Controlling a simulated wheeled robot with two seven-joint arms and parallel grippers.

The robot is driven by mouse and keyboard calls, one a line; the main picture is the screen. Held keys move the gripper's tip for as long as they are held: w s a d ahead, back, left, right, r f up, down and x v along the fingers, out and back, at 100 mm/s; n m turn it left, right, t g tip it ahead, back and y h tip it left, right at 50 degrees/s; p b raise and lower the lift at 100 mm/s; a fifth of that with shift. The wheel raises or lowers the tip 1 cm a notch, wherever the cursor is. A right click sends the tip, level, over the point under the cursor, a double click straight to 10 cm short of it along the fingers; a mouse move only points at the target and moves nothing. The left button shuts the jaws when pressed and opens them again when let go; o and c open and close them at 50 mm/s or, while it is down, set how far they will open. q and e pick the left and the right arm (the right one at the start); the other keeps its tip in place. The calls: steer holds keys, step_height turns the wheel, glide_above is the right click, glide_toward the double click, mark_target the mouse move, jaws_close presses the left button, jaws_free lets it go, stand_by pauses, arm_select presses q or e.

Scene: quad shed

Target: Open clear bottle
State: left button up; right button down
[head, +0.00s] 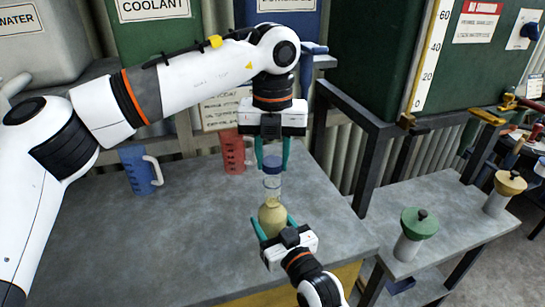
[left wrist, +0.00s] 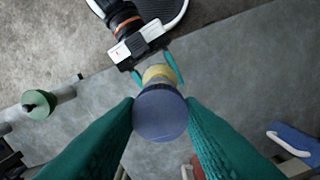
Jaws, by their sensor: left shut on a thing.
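The clear bottle (head: 271,217) stands upright near the front right of the grey table, with pale yellow contents and a narrow clear neck. Its blue cap (head: 272,166) is at the top of the neck; I cannot tell whether it is seated or slightly raised. My left gripper (head: 272,160) points down from above, shut on the cap. In the left wrist view the round cap (left wrist: 160,113) sits between the teal fingers and hides part of the bottle (left wrist: 160,74). My right gripper (head: 275,226) reaches in from the front, its fingers on both sides of the bottle's body.
A blue jug (head: 138,171) and a red jug (head: 232,153) stand behind on the table (head: 150,240). A lower bench (head: 440,225) at right holds green-topped (head: 418,224) and yellow-topped (head: 508,184) funnels. Large tanks line the back. The table's left front is clear.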

mark_target(273, 161)
arm_select(q)
step_height(273, 161, up, 4)
steer(key=shift+f, duration=0.25)
arm_select(e)
steer(key=shift+c, duration=1.9)
jaws_free()
arm_select(q)
steer(key=shift+f+b, duration=0.85)
steer(key=shift+f, duration=0.05)
arm_select(e)
steer(key=v, duration=1.2)
